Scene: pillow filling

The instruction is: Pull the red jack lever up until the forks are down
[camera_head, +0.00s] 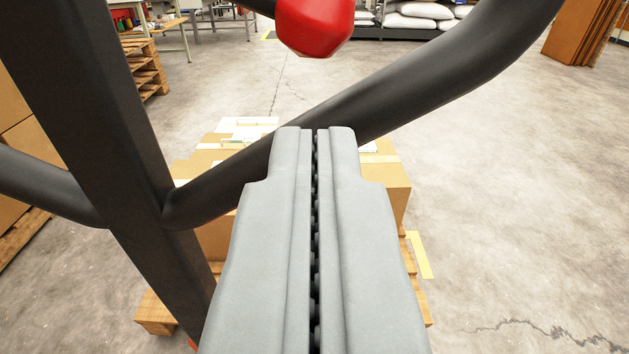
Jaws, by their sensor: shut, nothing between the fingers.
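The red lever knob (315,22) shows at the top centre, cut off by the picture's upper edge. My gripper (315,130) is shut and empty. Its fingertips are below the red knob in the picture, with a clear gap between them. The dark jack handle bar (430,75) runs diagonally behind my fingertips, from the upright post (100,150) at left up to the upper right. I cannot tell whether the fingers touch the bar. The forks are not visible.
Cardboard boxes (395,190) stand on a wooden pallet (158,315) beyond the handle. More pallets (148,70) are stacked at the upper left. White pillows or sacks (425,10) lie on a rack at the back. Brown cardboard (585,30) stands at upper right. The floor at right is clear.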

